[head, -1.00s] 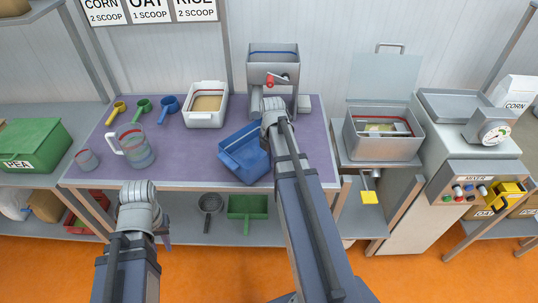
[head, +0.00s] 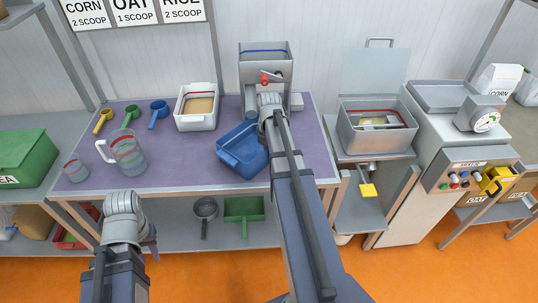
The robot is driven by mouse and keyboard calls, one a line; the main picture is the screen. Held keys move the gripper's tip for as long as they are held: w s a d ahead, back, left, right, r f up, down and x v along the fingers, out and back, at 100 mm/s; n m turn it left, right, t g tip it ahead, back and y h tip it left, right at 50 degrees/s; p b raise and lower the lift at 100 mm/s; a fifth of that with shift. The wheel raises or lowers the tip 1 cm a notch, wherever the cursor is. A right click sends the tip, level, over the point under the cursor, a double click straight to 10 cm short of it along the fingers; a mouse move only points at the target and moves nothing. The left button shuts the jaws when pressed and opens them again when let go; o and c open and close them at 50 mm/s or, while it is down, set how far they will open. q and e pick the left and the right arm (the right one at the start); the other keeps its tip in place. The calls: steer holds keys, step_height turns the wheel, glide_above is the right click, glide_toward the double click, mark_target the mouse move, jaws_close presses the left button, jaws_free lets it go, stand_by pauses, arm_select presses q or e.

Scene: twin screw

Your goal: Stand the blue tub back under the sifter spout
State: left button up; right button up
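The blue tub (head: 236,152) sits askew on the purple mat, in front of and slightly left of the sifter. The grey sifter (head: 265,72), with a red-knobbed crank, stands at the back of the mat. My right arm reaches up past the tub's right side, hiding the area just under the sifter's front. My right gripper's fingers are hidden behind its wrist, so I cannot tell whether they touch the tub. My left gripper (head: 150,243) hangs low in front of the table edge, away from the tub; its finger opening is not clear.
A white bin (head: 183,122), yellow, green and blue scoops and a clear jug (head: 128,155) stand on the mat's left part. A steel hopper (head: 372,140) with a raised lid and the mixer (head: 468,180) stand right. The mat (head: 185,165) is clear left of the tub.

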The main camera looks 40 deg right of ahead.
steer(key=o, duration=0.3)
steer(key=shift+r, duration=0.15)
step_height(320, 180, up, 12)
steer(key=p, duration=1.2)
steer(key=shift+r, duration=0.1)
steer(key=s+a+m, duration=0.3)
steer(key=a+m, duration=0.2)
steer(key=a, duration=0.7)
steer(key=s+a+m, duration=0.4)
steer(key=a+m, duration=0.2)
steer(key=a, duration=0.6)
steer(key=s+a+m+h, duration=0.1)
steer(key=s+a+m, duration=0.3)
steer(key=a, duration=0.8)
steer(key=shift+s+m, duration=0.25)
steer(key=shift+m, duration=0.65)
